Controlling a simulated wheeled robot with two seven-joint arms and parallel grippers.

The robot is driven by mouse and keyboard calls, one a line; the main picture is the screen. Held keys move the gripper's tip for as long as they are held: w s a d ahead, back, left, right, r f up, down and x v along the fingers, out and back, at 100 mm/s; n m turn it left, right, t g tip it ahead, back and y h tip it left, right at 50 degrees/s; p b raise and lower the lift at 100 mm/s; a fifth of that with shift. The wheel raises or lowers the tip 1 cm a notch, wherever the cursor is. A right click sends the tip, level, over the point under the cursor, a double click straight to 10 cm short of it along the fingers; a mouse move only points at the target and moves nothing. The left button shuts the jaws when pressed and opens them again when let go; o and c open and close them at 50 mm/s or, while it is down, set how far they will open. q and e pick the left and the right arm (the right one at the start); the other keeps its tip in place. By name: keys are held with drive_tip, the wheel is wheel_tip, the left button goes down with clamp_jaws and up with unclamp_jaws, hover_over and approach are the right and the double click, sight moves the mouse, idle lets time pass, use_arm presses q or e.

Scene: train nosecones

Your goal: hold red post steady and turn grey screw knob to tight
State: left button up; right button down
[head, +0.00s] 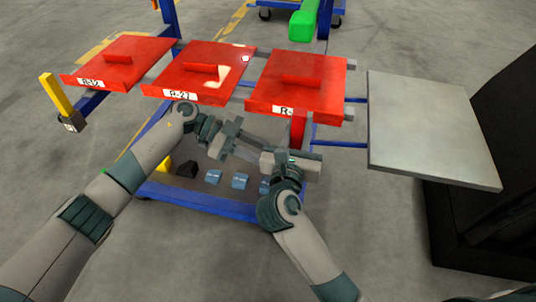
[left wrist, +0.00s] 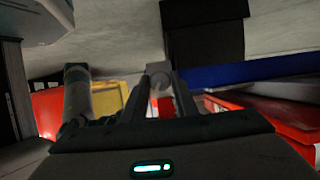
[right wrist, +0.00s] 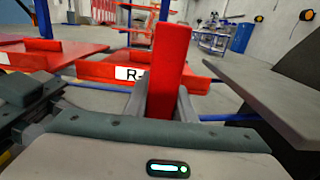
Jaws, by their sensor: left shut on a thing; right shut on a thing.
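The red post (head: 298,128) shows below the front edge of the right red plate in the head view. In the right wrist view the red post (right wrist: 169,65) stands upright between the fingers of my right gripper (right wrist: 165,105), which is shut on it. My left gripper (head: 250,146) reaches in from the left, close to the right gripper (head: 294,160). In the left wrist view a small grey round knob (left wrist: 161,81) sits between the fingertips of my left gripper (left wrist: 159,92), which is shut on it. In the head view the grippers hide the knob.
Several red plates (head: 203,70) with labels lie on a blue frame (head: 200,197). A grey panel (head: 425,125) is at the right, beside a black block (head: 500,150). A yellow post (head: 57,94) stands at the left. Blue blocks (head: 239,181) lie below the grippers.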

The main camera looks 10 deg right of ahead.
use_arm(q)
drive_tip(key=m+h, duration=0.3)
drive_tip(key=m, duration=0.6)
drive_tip(key=f+m+h, duration=0.1)
drive_tip(key=m+h, duration=0.2)
drive_tip(key=m, duration=0.6)
drive_tip(key=m+h, duration=0.2)
drive_tip(key=m, duration=0.7)
drive_tip(key=shift+s+a+f+t+h, duration=0.1)
drive_tip(key=shift+s+f+t+h, duration=0.05)
drive_tip(key=shift+f+t+h, duration=0.2)
idle(0.5)
